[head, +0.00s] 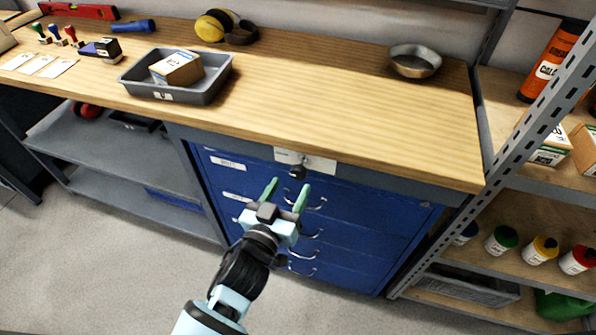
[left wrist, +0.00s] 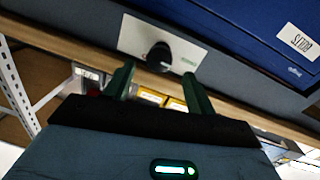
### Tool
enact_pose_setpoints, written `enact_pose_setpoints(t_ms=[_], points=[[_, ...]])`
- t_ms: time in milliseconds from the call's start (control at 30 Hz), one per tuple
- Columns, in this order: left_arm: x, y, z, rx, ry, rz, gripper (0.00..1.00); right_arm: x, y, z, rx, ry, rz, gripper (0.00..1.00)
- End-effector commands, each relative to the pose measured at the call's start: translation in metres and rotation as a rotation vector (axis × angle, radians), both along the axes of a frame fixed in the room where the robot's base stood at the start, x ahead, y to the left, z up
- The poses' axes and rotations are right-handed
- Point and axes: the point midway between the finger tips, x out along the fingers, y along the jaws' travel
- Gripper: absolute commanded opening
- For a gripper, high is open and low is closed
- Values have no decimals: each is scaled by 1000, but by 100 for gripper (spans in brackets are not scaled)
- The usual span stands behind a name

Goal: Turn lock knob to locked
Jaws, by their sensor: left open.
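The lock knob (head: 297,171) is a small black knob on a pale plate (head: 318,163) under the workbench's front edge, above the blue drawer cabinet (head: 345,220). The knob (left wrist: 159,56) also shows in the left wrist view, on its pale plate (left wrist: 185,55) with small green lettering too blurred to read. My left gripper (head: 288,190) is open, its green fingers pointing up toward the knob. In the left wrist view the fingertips (left wrist: 157,82) lie to either side of the knob's end, apart from it. Nothing is between them. My right gripper is not in view.
The wooden bench top (head: 330,105) overhangs the cabinet and holds a grey tray (head: 205,95) with a box (head: 177,68), and a metal bowl (head: 415,62). Curved drawer handles (head: 312,203) stick out below the knob. A metal shelf post (head: 520,125) stands at right.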

Motion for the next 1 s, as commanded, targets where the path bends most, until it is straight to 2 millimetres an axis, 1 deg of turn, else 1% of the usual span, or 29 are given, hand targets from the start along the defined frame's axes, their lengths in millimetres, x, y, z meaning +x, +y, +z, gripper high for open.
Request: enact_pose_setpoints(t_ms=[33, 200, 400, 533, 767, 800, 867, 1000], points=[[8, -4, 2, 0, -2, -1, 56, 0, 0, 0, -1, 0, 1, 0], [32, -14, 1, -1, -2, -1, 56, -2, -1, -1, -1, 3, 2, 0], [51, -21, 0, 0, 0, 0, 56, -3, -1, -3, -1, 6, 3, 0], [56, -23, 0, 0, 0, 0, 56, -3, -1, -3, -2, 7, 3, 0], [56, -24, 0, 0, 0, 0, 56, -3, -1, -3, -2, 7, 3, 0], [56, -23, 0, 0, 0, 0, 54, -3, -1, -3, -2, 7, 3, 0], [56, -23, 0, 0, 0, 0, 46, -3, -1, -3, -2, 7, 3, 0], [56, -23, 0, 0, 0, 0, 28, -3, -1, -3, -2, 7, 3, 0]])
